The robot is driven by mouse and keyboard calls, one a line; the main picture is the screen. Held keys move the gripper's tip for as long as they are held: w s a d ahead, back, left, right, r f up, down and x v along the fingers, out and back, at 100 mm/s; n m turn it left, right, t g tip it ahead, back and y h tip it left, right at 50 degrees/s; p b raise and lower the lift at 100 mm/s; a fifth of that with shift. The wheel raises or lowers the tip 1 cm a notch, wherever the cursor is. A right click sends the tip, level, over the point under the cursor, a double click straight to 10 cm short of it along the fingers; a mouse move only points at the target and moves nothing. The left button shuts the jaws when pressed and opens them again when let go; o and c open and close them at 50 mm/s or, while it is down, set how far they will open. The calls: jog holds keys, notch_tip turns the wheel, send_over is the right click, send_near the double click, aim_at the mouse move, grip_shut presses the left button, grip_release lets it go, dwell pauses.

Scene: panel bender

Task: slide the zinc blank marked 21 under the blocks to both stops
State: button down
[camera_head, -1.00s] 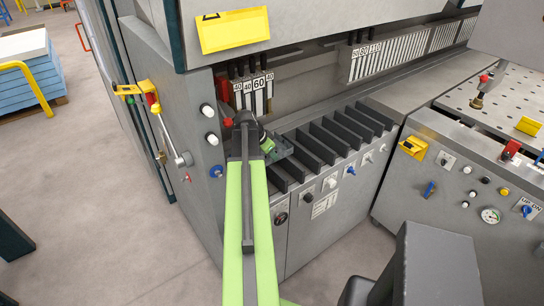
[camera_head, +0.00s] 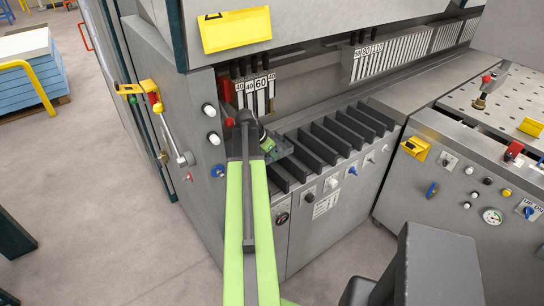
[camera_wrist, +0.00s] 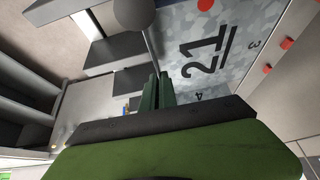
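The zinc blank marked 21 (camera_wrist: 225,42) lies flat at the upper right in the wrist view, speckled grey with a large black number. I cannot make it out in the head view. My gripper (camera_wrist: 161,90) has its two green fingers close together beside the blank's left edge; I see nothing held between them. A dark ball on a thin rod (camera_wrist: 133,12) lies just beyond the fingertips. In the head view my gripper (camera_head: 275,148) is low over the dark slotted front of the machine. The numbered blocks (camera_head: 255,95) hang behind it, marked 40 and 60.
Dark upright ribs (camera_head: 335,143) run to the right of my gripper. A lever and knobs (camera_head: 180,155) stand out from the machine's left side. Small red pieces (camera_wrist: 287,43) show right of the blank. More numbered blocks (camera_head: 375,65) hang farther right.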

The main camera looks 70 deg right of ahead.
aim_at(266, 157)
jog(key=shift+w+d+r, duration=0.1)
jog(key=shift+w+d, duration=0.5)
jog(key=shift+w, duration=0.4)
jog(key=shift+w+d, duration=0.6)
jog(key=shift+w, duration=0.35)
dwell(2.2)
jog(key=shift+w+a, duration=0.15)
dwell(0.4)
jog(key=c, duration=2.1)
grip_release()
jog(key=o, duration=0.5)
notch_tip(266, 157, up, 5)
jog(key=p, duration=0.5)
jog(key=s+r+p, duration=0.2)
jog(key=s, duration=0.2)
jog(key=s+r+p, duration=0.2)
jog(key=s, duration=0.2)
jog(key=s+a+r+p, duration=0.1)
jog(key=s+r+p, duration=0.1)
jog(key=s, duration=0.2)
jog(key=shift+s+a, duration=0.1)
